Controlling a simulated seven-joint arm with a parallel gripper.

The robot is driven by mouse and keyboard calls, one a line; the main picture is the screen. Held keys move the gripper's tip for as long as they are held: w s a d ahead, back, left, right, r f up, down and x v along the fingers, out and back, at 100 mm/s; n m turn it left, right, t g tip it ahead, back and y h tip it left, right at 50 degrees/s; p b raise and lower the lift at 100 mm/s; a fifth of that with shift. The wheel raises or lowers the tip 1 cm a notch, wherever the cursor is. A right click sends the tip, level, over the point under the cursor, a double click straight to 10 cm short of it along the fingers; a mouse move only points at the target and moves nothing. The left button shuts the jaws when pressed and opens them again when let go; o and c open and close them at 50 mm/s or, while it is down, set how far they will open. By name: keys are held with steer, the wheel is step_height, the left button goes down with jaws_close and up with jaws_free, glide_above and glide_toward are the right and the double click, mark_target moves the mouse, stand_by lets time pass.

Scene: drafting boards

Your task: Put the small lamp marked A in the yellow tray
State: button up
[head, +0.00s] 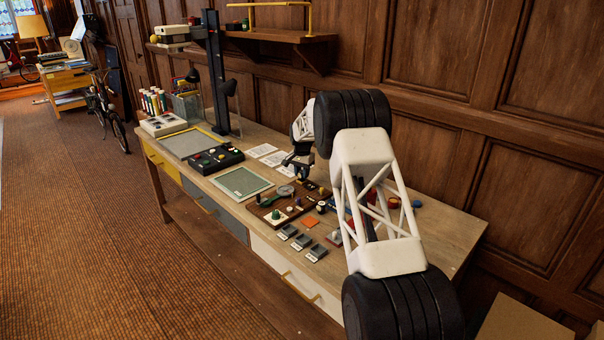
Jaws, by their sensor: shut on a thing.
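My gripper (294,171) is above the bench, over the area behind the brown board. It is small in the head view and partly hidden by my arm. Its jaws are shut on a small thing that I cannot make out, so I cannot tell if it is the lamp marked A. A flat grey tray with a yellow rim (187,144) lies further along the bench, to the left of the gripper and apart from it. No letter A is readable on anything in view.
A green-edged panel (242,183), a black box with knobs (216,159) and white sheets (262,150) lie between. The brown board (270,211) bears small parts. Several labelled blocks (301,242) sit at the front. A dark column (215,75) stands behind the yellow-rimmed tray.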

steer(key=shift+f, duration=0.3)
stand_by(0.4)
steer(key=o, duration=1.3)
steer(key=shift+r, duration=0.2)
steer(key=shift+r, duration=3.3)
